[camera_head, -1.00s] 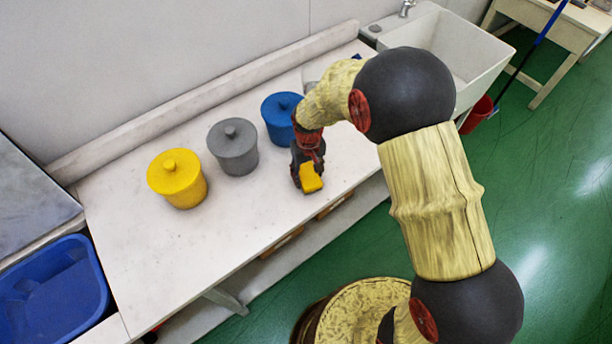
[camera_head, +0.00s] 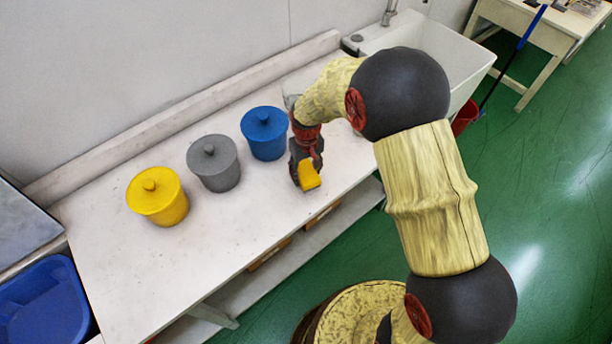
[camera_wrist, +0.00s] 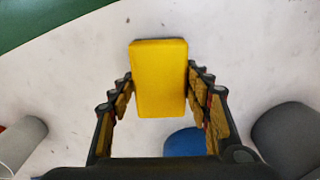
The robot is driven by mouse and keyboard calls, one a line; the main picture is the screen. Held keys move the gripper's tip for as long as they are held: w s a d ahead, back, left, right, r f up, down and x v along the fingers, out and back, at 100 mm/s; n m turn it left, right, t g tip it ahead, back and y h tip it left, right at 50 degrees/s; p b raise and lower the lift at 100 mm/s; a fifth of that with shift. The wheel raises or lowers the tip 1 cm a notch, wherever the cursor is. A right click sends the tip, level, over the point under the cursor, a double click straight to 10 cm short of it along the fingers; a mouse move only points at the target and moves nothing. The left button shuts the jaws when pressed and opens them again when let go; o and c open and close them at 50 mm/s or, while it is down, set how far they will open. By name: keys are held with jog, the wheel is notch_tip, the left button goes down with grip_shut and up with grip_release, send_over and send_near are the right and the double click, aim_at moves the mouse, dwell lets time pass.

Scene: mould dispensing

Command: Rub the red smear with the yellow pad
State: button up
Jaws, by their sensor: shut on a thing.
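The yellow pad (camera_wrist: 158,80) is a flat block held between the fingers of my gripper (camera_wrist: 158,85) in the wrist view. In the head view the pad (camera_head: 309,176) shows at the tip of my gripper (camera_head: 305,180), over the white bench, right of the blue pot. I cannot tell whether the pad touches the bench. No red smear shows clearly in the head view; my arm covers part of the bench. A small red patch (camera_wrist: 2,128) shows at the left edge of the wrist view, and I cannot tell whether it is the smear.
A yellow pot (camera_head: 158,198), a grey pot (camera_head: 214,165) and a blue pot (camera_head: 264,135) stand in a row on the white bench (camera_head: 170,265). A pale cylinder (camera_wrist: 20,145) shows at left in the wrist view. A sink (camera_head: 440,60) adjoins the bench's right end. The bench front is clear.

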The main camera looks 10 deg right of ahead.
jog(key=shift+s+r, duration=0.25)
jog(key=shift+r, duration=0.3)
jog(key=shift+w+d+r+p, duration=0.1)
jog(key=shift+w+r+p, duration=0.1)
jog(key=shift+r+p, duration=0.5)
jog(key=shift+s+r+p, duration=0.1)
jog(key=shift+r+p, duration=0.8)
jog(key=shift+r, duration=0.6)
